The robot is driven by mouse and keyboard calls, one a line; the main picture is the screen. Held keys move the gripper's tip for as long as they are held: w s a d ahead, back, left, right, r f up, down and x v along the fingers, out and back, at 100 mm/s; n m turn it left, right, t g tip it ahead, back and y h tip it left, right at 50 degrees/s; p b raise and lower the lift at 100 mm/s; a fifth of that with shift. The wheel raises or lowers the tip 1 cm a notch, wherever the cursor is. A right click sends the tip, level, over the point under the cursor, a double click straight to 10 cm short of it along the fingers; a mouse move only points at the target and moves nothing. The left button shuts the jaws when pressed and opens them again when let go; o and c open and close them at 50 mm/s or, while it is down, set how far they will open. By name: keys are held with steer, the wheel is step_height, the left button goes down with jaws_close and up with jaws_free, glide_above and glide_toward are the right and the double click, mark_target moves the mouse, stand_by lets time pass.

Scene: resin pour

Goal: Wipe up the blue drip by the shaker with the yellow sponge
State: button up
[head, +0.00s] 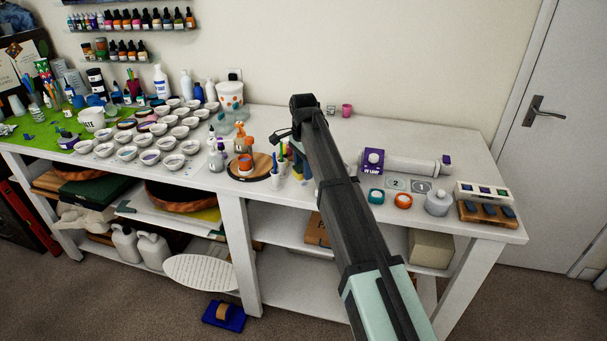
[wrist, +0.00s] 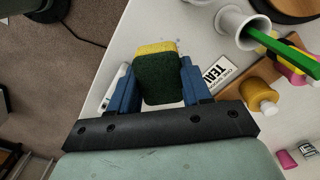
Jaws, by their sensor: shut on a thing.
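My gripper (wrist: 158,80) is shut on the yellow sponge (wrist: 157,48), with one blue finger on each side of it. The sponge's dark green scouring face is toward the wrist camera, and its yellow part shows at the far end. It is over the white bench top; whether it touches the surface I cannot tell. A few faint specks show just beyond the sponge. I cannot make out a blue drip or clearly identify the shaker in either view.
In the head view, a purple-and-white UV lamp (head: 372,161) is right of my arm.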

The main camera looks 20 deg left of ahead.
mark_target(304, 188)
steer(key=shift+r, duration=1.5)
steer(key=shift+f, duration=0.15)
steer(key=shift+f, duration=3.6)
steer(key=shift+w+f, duration=0.2)
steer(key=shift+w, duration=0.1)
steer(key=shift+w+f, duration=0.1)
steer(key=shift+w, duration=1.1)
steer(key=shift+c, duration=0.5)
steer(key=shift+w, duration=0.65)
steer(key=s, duration=0.4)
steer(key=shift+s, duration=0.2)
steer(key=shift+r, duration=4.05)
